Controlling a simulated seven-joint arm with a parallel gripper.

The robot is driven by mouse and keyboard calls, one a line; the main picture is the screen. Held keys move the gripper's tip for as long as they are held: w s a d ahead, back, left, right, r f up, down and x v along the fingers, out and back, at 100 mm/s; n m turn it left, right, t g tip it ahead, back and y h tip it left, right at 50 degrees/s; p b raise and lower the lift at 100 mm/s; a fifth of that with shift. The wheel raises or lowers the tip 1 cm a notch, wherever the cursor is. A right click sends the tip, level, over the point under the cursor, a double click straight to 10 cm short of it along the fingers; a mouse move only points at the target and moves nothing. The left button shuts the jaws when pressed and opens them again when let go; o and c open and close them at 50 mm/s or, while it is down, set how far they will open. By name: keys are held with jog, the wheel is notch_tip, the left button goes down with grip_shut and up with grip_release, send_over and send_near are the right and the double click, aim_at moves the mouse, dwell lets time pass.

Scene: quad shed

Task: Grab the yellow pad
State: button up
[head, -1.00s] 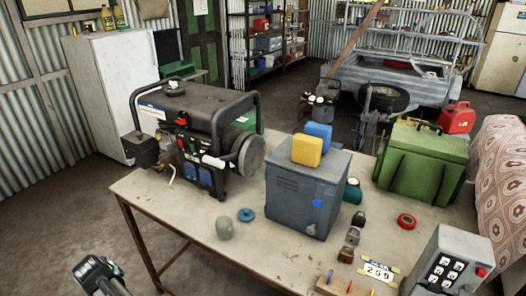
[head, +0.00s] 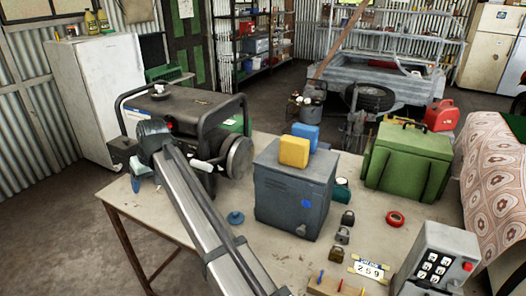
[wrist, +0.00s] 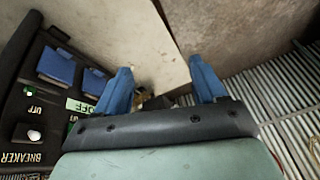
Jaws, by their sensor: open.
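The yellow pad (head: 294,151) stands on top of a grey metal box (head: 282,195) on the table, in front of a blue pad (head: 306,134). My gripper shows in the wrist view (wrist: 162,90) with two blue fingers spread apart and nothing between them. In the head view my arm reaches up from the bottom to the front of the generator, left of the grey box and well apart from the yellow pad. The fingers are mostly hidden there; a blue tip (head: 135,184) shows below the arm's end. The yellow pad is not in the wrist view.
The black generator (head: 200,105) stands close to my gripper; its panel (wrist: 60,90) fills the wrist view's left side. A green case (head: 408,158), red tape roll (head: 395,218), small padlocks (head: 343,235) and keypad box (head: 440,262) stand to the right.

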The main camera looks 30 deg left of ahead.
jog(key=shift+n+g, duration=0.5)
jog(key=w+d+r, duration=0.7)
jog(key=d+r, duration=0.1)
jog(key=r, duration=0.1)
jog(key=w+d+r, duration=0.4)
jog(key=d, duration=0.1)
jog(key=shift+w+r, duration=0.2)
jog(key=shift+w, duration=0.15)
jog(key=w+d+r+n, duration=0.1)
jog(key=w+d+r, duration=0.1)
jog(key=w+d, duration=0.35)
jog(key=w+d+r, duration=0.2)
jog(key=d+r, duration=0.1)
jog(key=d, duration=0.6)
jog(key=n+t, duration=0.1)
jog(key=n, duration=0.1)
send_near(292, 150)
jog(key=x, duration=0.3)
jog(key=w+x, duration=0.1)
jog(key=x, duration=0.3)
jog(key=w+x, duration=0.1)
jog(key=x, duration=0.3)
jog(key=shift+a+f, duration=0.15)
jog(key=shift+f, duration=0.05)
jog(key=shift+c, duration=0.4)
jog(key=c, duration=0.9)
jog(key=shift+r, duration=0.1)
jog(key=shift+c, duration=0.2)
